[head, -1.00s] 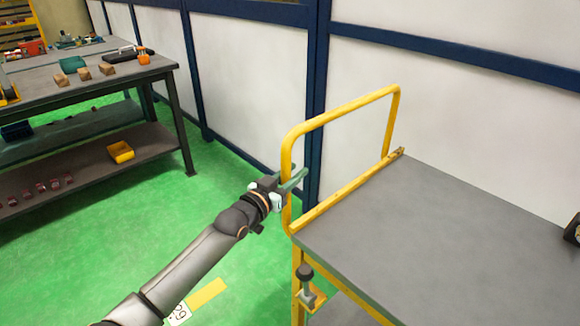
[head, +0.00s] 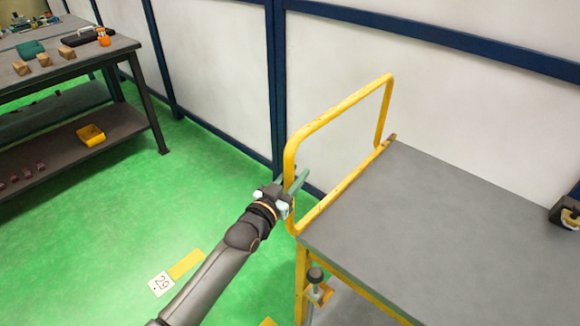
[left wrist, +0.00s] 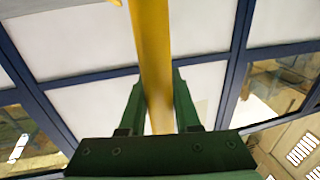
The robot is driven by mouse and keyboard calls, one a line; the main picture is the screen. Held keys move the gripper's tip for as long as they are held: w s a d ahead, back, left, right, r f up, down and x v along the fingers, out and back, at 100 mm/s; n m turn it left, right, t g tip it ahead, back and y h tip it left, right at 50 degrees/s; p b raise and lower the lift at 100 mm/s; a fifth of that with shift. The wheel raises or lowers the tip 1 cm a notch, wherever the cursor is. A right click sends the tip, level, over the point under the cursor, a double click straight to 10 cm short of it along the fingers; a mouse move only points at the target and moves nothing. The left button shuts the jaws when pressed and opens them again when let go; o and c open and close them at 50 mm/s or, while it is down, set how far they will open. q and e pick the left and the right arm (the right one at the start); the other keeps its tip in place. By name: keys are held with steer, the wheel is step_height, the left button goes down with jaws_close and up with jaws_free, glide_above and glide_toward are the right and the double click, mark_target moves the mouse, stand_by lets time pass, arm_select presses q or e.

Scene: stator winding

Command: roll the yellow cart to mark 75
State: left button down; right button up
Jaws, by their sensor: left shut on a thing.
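The yellow cart has a grey top (head: 440,220) and a yellow tube handle (head: 335,112) standing at its left end. My left gripper (head: 298,183) is shut on the near upright of the handle. In the left wrist view the yellow tube (left wrist: 150,60) runs between the two green fingers (left wrist: 158,105). A floor plate (head: 161,284) reading 29 lies left of my left arm, beside a yellow floor strip (head: 186,263). No mark reading 75 shows. My right gripper is out of view.
A dark workbench (head: 130,110) with wooden blocks and a yellow bin (head: 90,135) stands at the left. A white panel wall with blue posts (head: 279,80) runs behind the cart. A dark knob (head: 316,274) sits under the cart's corner.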

arm_select(q)
steer(key=shift+s+d+f, duration=0.1)
steer(key=shift+s+d, duration=0.05)
steer(key=shift+d, duration=0.15)
steer(key=c, duration=0.6)
jaws_free()
steer(key=p+v, duration=0.1)
steer(key=v, duration=1.1)
steer(key=shift+s+a, duration=0.1)
steer(key=shift+s, duration=0.15)
